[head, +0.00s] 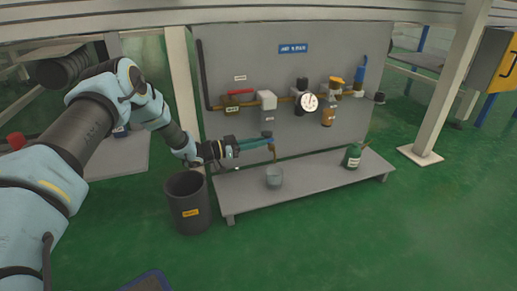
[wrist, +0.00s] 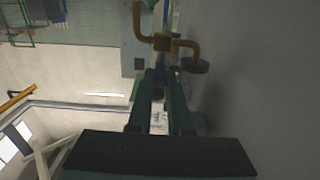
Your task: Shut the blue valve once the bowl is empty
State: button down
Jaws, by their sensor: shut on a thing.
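My gripper (head: 266,146) is level in front of the grey panel, in the middle of the head view. A grey-green bowl (head: 274,178) stands on the low bench (head: 235,195), below the tap. I cannot make out whether the bowl holds anything.
A dark bin (head: 187,208) stands left.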

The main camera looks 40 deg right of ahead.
jog(key=shift+g, duration=0.3)
jog(key=c, duration=0.8)
grip_release()
jog(key=shift+c, duration=0.2)
jog(key=shift+r, duration=0.1)
